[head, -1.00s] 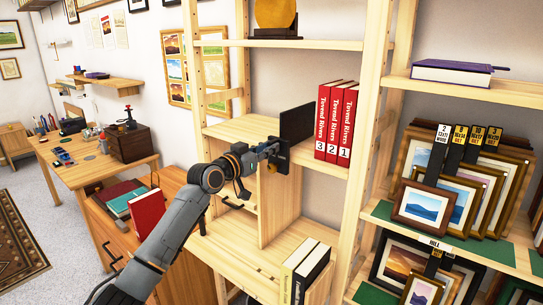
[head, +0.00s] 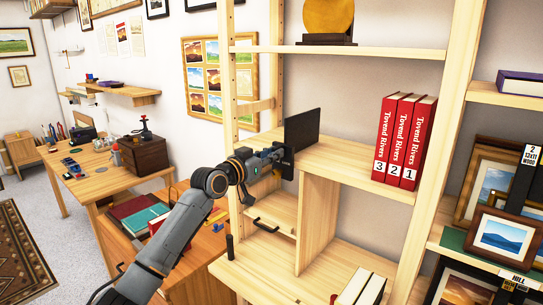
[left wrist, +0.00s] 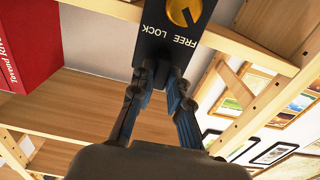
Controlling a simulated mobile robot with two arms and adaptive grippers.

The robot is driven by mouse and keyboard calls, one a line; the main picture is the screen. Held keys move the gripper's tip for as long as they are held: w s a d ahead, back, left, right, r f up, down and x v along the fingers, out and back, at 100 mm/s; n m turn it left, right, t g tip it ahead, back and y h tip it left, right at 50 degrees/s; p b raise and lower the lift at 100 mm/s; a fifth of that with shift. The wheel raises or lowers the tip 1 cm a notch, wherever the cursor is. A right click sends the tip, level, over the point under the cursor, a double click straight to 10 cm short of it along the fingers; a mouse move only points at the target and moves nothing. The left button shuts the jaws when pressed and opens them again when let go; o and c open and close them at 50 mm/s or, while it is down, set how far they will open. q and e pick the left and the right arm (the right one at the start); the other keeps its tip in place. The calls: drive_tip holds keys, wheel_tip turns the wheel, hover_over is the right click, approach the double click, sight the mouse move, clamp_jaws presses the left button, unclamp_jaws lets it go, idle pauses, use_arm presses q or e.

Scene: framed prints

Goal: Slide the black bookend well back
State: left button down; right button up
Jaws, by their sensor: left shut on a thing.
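The black bookend (head: 302,130) stands upright on the middle shelf, left of three red books (head: 405,140) numbered 3, 2, 1. A clear gap lies between the bookend and the books. My left gripper (head: 283,160) is shut on the bookend's front piece at the shelf's front edge. In the left wrist view, the fingers (left wrist: 165,82) close on this black piece (left wrist: 172,40), which bears a yellow knob and the words FREE and LOCK. The bookend's foot is hidden. My right gripper is not in view.
The shelf (head: 345,168) is bare between bookend and books, and left of the bookend to the wooden upright (head: 229,90). A round gold piece (head: 328,18) stands on the shelf above. A cabinet (head: 205,240) with books and framed prints (head: 503,238) flank the bay.

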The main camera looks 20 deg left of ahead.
use_arm(q)
drive_tip(key=shift+a, duration=0.3)
drive_tip(key=c, duration=1.3)
unclamp_jaws()
drive_tip(key=v, duration=1.2)
